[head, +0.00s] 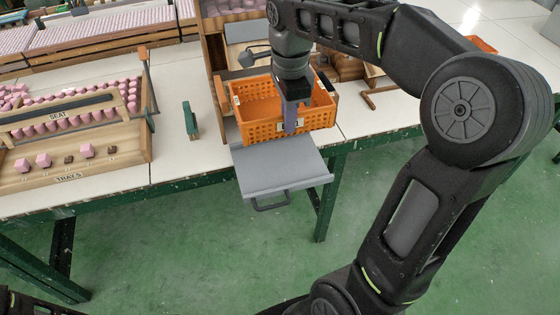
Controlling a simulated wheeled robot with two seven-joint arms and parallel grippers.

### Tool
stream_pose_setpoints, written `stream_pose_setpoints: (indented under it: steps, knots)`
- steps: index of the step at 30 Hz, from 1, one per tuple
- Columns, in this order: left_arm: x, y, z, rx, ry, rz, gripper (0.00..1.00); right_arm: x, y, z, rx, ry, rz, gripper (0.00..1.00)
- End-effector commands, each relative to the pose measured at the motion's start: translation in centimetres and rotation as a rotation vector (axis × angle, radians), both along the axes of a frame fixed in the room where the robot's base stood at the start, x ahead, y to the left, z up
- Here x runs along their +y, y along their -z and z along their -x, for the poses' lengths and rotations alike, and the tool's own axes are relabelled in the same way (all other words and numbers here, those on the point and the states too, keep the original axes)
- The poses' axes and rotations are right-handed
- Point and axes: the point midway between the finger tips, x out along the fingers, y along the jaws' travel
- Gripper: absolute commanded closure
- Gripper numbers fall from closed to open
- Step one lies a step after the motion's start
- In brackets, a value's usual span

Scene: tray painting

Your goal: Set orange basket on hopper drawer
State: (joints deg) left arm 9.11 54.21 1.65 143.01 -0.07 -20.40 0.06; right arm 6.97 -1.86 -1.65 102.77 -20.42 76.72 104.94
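The orange basket (262,130) is a perforated plastic crate with a small label on its front wall. It is at the table's front edge, above the back part of a grey drawer (265,172) that sticks out over the floor with a dark handle. My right gripper (291,122) reaches down from above at the basket's front wall, over the label. Its fingers seem to straddle the wall, but their closing is not clear. I cannot tell whether the basket touches the drawer. Only a dark bit of what may be my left arm (35,304) shows at the bottom left.
A wooden rack (75,165) marked SEAT and TRAYS holds several pink blocks to the left. A green clamp-like piece (190,120) stands between rack and basket. Wooden frames stand behind the basket.

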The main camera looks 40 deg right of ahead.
Motion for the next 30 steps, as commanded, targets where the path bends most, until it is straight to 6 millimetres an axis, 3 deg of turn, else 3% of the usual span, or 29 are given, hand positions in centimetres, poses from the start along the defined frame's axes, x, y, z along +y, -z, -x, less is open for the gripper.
stream_pose_setpoints:
  steps: [7, 15, 19, 23, 30]
  knots:
    - [0.0, 0.1, 0.0, -0.001, 0.001, 0.0, 0.64, 0.0, 2.7, 0.1, 0.004, 0.0, 0.0, 1.0]
    - [0.0, 0.1, 0.0, -0.001, 0.001, 0.0, 0.64, 0.0, 9.8, 0.2, 0.007, -0.001, -0.001, 1.0]
    - [0.0, 0.1, 0.0, -0.001, 0.001, 0.0, 0.64, 0.0, 12.3, 0.1, 0.004, 0.0, -0.001, 1.0]
    - [0.0, 0.1, 0.0, -0.001, 0.001, 0.0, 0.64, -0.1, 13.4, 0.0, 0.001, 0.0, 0.001, 1.0]
    - [0.0, 0.1, 0.0, -0.001, 0.001, 0.0, 0.64, -0.1, 13.5, 0.0, 0.0, 0.0, 0.001, 1.0]
